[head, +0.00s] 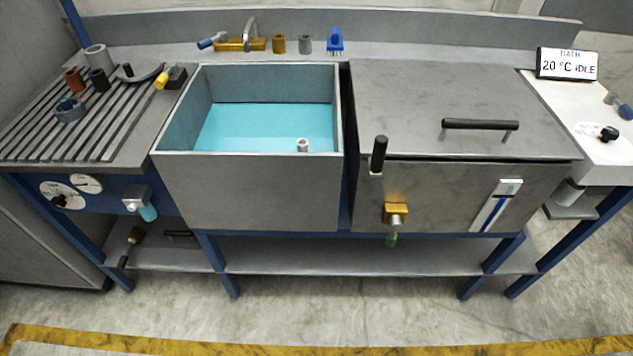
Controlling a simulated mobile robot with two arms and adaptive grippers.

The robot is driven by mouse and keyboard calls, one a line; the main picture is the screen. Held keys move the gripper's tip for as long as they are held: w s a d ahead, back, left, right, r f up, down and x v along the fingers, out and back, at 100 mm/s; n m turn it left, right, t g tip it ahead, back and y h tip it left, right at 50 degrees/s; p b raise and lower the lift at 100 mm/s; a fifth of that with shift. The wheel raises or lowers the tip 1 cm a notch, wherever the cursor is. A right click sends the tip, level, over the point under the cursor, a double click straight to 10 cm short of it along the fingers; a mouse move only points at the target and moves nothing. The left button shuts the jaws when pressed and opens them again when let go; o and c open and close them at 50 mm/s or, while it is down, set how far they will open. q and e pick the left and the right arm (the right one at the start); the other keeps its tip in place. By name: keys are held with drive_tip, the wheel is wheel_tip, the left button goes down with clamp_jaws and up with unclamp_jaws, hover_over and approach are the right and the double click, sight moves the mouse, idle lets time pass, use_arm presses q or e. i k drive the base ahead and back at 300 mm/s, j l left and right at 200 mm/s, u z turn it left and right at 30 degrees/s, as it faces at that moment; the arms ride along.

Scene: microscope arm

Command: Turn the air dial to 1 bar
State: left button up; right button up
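A round white dial with a black knob (60,201) is on the blue front panel below the slatted rack, at the far left of the head view. Its markings and the knob's setting are too small to read. A small round white gauge (87,184) with a needle is just right of it; its reading is not legible. Another black knob (608,133) on a white face is on the white surface at the far right; its label is not legible. Neither of my grippers shows in the head view.
A steel tank (245,190) with blue liquid stands mid-left, beside a lidded steel bath (450,90). A display (567,65) reads "BATH 20 °C IDLE". A grey valve (137,200) with a blue-green end sticks out right of the gauge. The floor in front is clear.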

sight(59, 203)
drive_tip(key=k+j, duration=0.1)
drive_tip(key=k+u, duration=0.1)
drive_tip(key=u, duration=1.5)
drive_tip(key=i+j, duration=0.2)
drive_tip(key=j, duration=0.15)
drive_tip(key=i+j, duration=0.15)
drive_tip(key=j, duration=0.2)
drive_tip(key=i+j, duration=0.2)
drive_tip(key=k+j+u, duration=0.05)
drive_tip(key=j, duration=0.05)
